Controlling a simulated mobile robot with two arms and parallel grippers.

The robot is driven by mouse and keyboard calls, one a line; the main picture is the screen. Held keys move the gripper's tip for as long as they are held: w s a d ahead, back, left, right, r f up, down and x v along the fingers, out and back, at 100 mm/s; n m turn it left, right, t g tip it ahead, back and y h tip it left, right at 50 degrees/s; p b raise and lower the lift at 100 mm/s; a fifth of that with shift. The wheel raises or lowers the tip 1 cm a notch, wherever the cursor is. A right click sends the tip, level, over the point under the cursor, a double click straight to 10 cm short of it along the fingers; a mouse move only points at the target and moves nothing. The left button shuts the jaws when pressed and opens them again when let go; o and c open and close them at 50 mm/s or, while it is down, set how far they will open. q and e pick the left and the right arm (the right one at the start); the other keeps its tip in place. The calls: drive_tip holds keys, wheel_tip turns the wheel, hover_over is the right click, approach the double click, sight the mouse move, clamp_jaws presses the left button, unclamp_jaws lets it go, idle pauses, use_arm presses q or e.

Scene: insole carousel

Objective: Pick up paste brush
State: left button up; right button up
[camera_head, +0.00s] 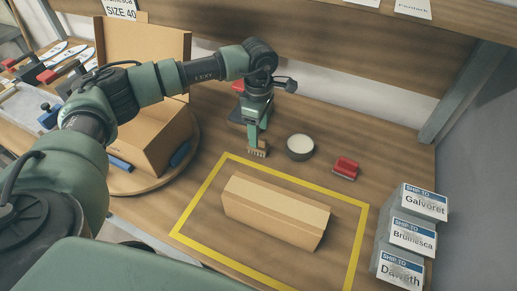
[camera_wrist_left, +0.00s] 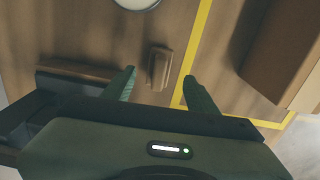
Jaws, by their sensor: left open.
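The paste brush (camera_head: 257,152) appears as a small tan, wooden-looking piece on the table, just left of a round tin. My left gripper (camera_head: 257,138) is right above it, fingers pointing down, and partly hides it. In the left wrist view the brush (camera_wrist_left: 160,68) is a brown upright-looking block seen from above, between and slightly beyond the two green fingertips of the open left gripper (camera_wrist_left: 160,80). A gap shows on both sides of it, so the fingers do not appear to touch it. My right gripper is not in view.
A round tin (camera_head: 300,147) and a red-topped tool (camera_head: 345,168) are to the right. A closed carton (camera_head: 275,210) lies inside a yellow taped outline (camera_head: 345,262). An open box (camera_head: 150,140) sits on a round turntable (camera_head: 190,168). Labelled boxes (camera_head: 408,235) stand at right.

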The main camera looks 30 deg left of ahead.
sight(263, 147)
use_arm(q)
drive_tip(key=shift+f, duration=0.45)
wheel_tip(263, 147, down, 5)
drive_tip(key=p, duration=0.2)
drive_tip(key=shift+f+p, duration=0.2)
drive_tip(key=shift+p, duration=0.2)
drive_tip(key=shift+a+f, duration=0.1)
drive_tip(key=shift+f, duration=0.15)
clamp_jaws()
